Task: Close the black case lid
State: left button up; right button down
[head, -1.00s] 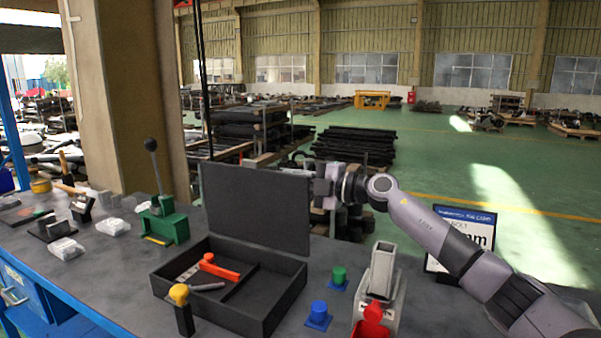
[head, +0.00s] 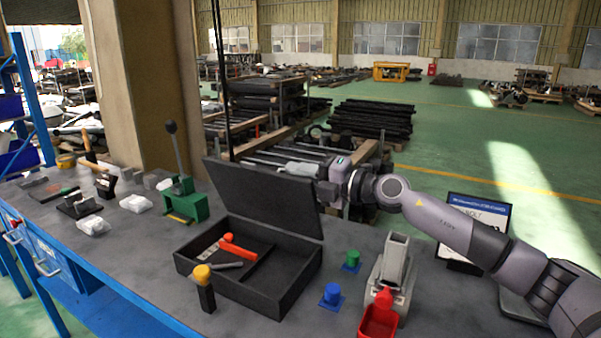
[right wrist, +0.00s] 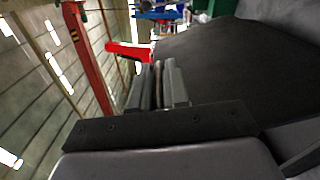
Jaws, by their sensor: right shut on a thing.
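The black case (head: 285,302) stands on the workbench with its box open at the front. My left gripper is not in view.
In the case lie an orange-red handled tool (head: 236,249) and a grey rod. A yellow-topped black post (head: 205,290) stands at its front left. Blue (head: 332,294) and green (head: 351,259) knobs and a red bin (head: 378,322) are to the right. A green lever press (head: 186,202) stands left.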

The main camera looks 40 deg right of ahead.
jog(key=shift+r, duration=0.3)
jog(key=c, duration=1.2)
grip_release()
jog(key=shift+s, duration=0.1)
jog(key=shift+f, duration=0.1)
jog(key=shift+s+d+f+b, duration=0.2)
jog(key=shift+s+b, duration=0.1)
jog(key=shift+s, duration=0.1)
jog(key=b+v, duration=0.2)
jog(key=v, duration=0.2)
jog(key=shift+b+v, duration=0.8)
jog(key=shift+v, duration=0.25)
jog(key=shift+r, duration=0.25)
